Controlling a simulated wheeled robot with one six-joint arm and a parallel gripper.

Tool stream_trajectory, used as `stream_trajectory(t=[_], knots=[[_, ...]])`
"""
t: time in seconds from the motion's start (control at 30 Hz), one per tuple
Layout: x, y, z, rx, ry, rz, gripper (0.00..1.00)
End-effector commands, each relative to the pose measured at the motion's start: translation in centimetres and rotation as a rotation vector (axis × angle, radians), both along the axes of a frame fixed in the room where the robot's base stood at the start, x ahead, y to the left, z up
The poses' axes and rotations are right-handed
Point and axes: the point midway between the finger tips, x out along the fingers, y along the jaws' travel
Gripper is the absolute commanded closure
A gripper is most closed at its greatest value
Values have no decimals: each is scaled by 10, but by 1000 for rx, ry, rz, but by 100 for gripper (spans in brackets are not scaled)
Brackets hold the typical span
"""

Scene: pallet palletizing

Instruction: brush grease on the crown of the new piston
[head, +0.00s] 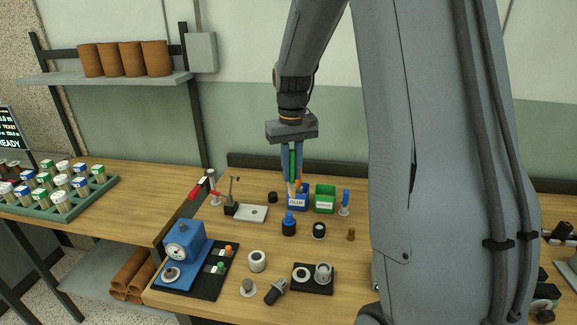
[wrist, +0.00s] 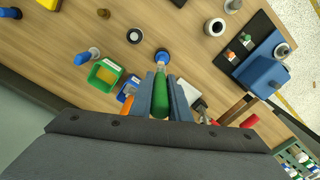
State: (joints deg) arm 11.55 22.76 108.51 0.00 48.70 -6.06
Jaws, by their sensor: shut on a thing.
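My gripper (head: 293,182) is shut on a green-handled brush (head: 292,160), which points down over the back of the bench. In the wrist view the green handle (wrist: 160,97) sits between the two fingers, its far end overlapping a blue-topped item (wrist: 162,57). Contact there cannot be told. A blue bin (head: 298,203) with a white label stands just below, with an orange item in it. A green bin (head: 325,206) stands to its right; its inside looks yellow in the wrist view (wrist: 107,74). Pale piston-like cylinders stand in front (head: 257,261) and on a black tray (head: 323,274); which is the new piston is unclear.
A blue press-like device with a dial (head: 183,244) stands at the front left. A dark-sided cylinder (head: 319,231), a blue-capped bottle (head: 289,225) and a blue-handled tool (head: 345,200) stand mid-bench. A flat metal plate (head: 252,214) lies left of the bins.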

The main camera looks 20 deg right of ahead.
Motion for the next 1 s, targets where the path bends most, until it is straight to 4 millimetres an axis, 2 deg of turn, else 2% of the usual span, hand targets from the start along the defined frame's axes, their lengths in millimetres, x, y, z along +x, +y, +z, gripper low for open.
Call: stream_trajectory(t=[0.53, 1.0], knots=[[0, -2, -49, 0, 0, -3, 100], [-1, -2, -54, 0, 0, -4, 100]])
